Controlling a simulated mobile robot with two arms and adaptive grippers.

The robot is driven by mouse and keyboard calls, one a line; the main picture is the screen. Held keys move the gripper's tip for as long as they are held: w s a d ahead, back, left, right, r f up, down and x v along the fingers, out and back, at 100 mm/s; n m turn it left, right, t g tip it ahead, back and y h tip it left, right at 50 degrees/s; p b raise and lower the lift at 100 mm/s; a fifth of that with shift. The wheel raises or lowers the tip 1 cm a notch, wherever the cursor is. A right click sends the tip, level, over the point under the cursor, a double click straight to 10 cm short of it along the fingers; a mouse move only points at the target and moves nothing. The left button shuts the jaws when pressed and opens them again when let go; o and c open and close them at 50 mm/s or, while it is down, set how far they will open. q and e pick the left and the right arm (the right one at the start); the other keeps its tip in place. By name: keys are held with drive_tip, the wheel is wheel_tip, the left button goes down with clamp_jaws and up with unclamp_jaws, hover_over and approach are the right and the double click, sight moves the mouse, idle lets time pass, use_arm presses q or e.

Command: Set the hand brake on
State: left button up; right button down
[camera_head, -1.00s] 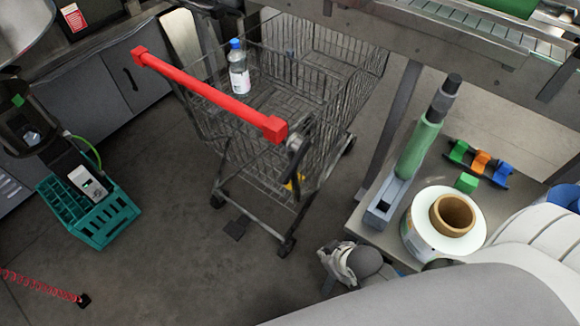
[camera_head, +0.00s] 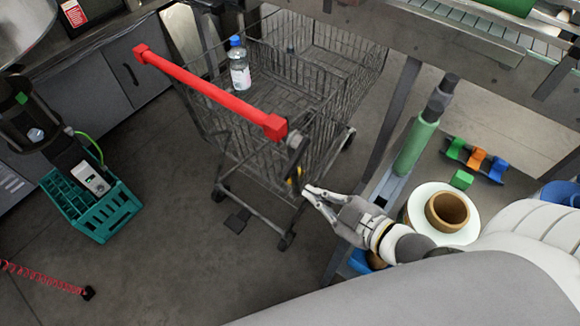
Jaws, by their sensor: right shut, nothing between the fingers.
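The wire shopping cart (camera_head: 335,70) stands in the middle with a red push handle (camera_head: 205,92). A dark grey lever-like part (camera_head: 294,146) is mounted below the handle's right end; I take it for the hand brake, but its setting cannot be told. A small yellow part shows lower down the cart's near corner. My right gripper (camera_head: 307,191) reaches in from the lower right, close to that yellow part and below the lever. Whether the fingertips touch the cart cannot be told.
A clear bottle (camera_head: 239,72) with a blue cap is in the cart. A teal crate (camera_head: 108,216) stands at left. At right are a green upright cylinder (camera_head: 413,148), a white label roll (camera_head: 418,208) and coloured blocks (camera_head: 477,159). Floor left of the cart is open.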

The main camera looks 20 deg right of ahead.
wheel_tip(320, 180, up, 3)
drive_tip(key=shift+a+r+n+t+y, duration=0.1)
drive_tip(key=shift+r+n+t+y, duration=0.1)
drive_tip(key=shift+n+t+y, duration=0.4)
drive_tip(key=p, duration=0.2)
hover_over(290, 170)
drive_tip(key=s+a, duration=0.3)
drive_tip(key=f, duration=0.2)
drive_tip(key=d+f, duration=0.1)
drive_tip(key=f, duration=0.1)
drive_tip(key=shift+w+d+f, duration=0.45)
drive_tip(key=shift+d+f, duration=0.2)
drive_tip(key=shift+f, duration=0.15)
